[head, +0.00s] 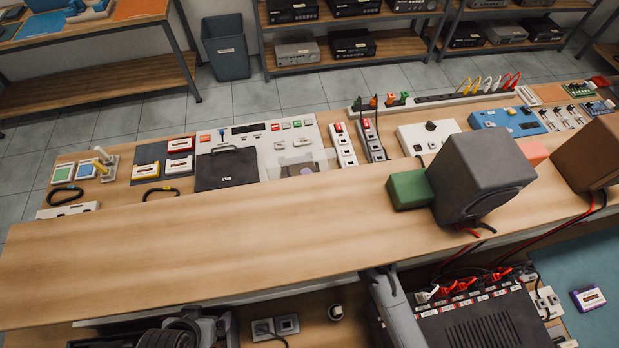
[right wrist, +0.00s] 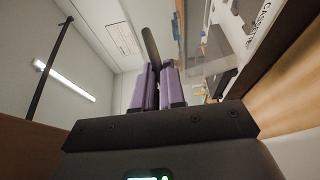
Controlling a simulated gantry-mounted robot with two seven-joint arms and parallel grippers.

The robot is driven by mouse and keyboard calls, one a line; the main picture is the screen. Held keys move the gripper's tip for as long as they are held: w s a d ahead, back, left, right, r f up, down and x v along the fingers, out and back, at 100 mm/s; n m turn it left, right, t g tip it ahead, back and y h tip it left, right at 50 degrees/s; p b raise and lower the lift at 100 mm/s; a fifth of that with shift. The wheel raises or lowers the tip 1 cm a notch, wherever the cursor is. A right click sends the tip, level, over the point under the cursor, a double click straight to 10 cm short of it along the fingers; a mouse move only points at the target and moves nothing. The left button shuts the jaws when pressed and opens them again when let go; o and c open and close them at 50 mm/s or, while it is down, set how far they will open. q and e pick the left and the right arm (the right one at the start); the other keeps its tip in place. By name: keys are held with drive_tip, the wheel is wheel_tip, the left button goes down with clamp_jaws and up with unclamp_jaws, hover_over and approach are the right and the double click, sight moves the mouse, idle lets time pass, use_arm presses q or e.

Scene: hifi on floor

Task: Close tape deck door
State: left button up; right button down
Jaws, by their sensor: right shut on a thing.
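The tape deck (head: 290,135) is a pale panel with red and green buttons and a dark display, at the back left of the bench in the head view. A clear door-like flap (head: 300,165) is at its front right; how far open it stands is hard to tell. A dark lid-like panel (head: 227,170) is at its front left. In the right wrist view my right gripper (right wrist: 158,66) has its purple fingers shut on a dark thin piece (right wrist: 150,45). What this piece belongs to is unclear. My left gripper is not in view.
The front of the wooden bench (head: 180,245) is bare. A grey speaker (head: 480,170) and a green block (head: 409,190) stand at the right. Cassettes (head: 180,145) lie left of the deck. A black unit with red plugs (head: 485,325) is below the front edge.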

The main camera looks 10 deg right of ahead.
sight(304, 159)
idle(0.8)
drive_tip(key=w, duration=0.1)
drive_tip(key=w+r, duration=0.2)
drive_tip(key=shift+w+a, duration=0.1)
drive_tip(key=shift+w, duration=0.6)
drive_tip(key=shift+r, duration=0.1)
drive_tip(key=shift+p, duration=0.3)
